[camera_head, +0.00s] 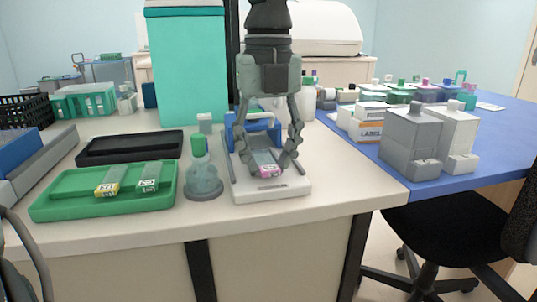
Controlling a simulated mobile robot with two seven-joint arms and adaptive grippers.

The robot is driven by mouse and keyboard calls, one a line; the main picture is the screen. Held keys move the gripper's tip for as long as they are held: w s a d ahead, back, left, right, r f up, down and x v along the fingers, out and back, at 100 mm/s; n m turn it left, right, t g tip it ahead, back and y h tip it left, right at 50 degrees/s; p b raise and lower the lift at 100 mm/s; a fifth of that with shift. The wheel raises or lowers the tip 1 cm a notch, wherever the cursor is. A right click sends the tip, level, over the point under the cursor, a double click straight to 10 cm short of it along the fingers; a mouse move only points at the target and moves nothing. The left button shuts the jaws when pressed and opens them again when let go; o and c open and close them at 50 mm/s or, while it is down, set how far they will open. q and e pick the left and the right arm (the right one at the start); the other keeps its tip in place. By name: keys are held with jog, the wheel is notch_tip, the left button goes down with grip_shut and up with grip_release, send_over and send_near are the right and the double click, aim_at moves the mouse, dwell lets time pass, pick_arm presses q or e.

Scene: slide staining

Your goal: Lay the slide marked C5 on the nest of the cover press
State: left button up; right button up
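My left gripper (268,163) reaches down from above at the centre. Its fingertips sit at both sides of a glass slide with a pink label (269,172) and appear shut on it. The label's text is too small to read. The slide is at or just above the nest of the cover press (280,190), a white base with a blue part (262,122) behind. I cannot tell whether the slide touches the nest. Two other slides, one yellow-labelled (107,188) and one green-labelled (148,184), lie on the green tray (60,205). My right gripper is not in view.
A green-capped bottle (204,180) stands just left of the press. A black tray (130,147) lies behind the green tray. A tall teal box (188,70) stands behind. Grey and white containers (412,140) stand on the blue surface at right. The counter right of the press is clear.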

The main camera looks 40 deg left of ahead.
pick_arm(q)
notch_tip(320, 180, up, 12)
dwell(0.6)
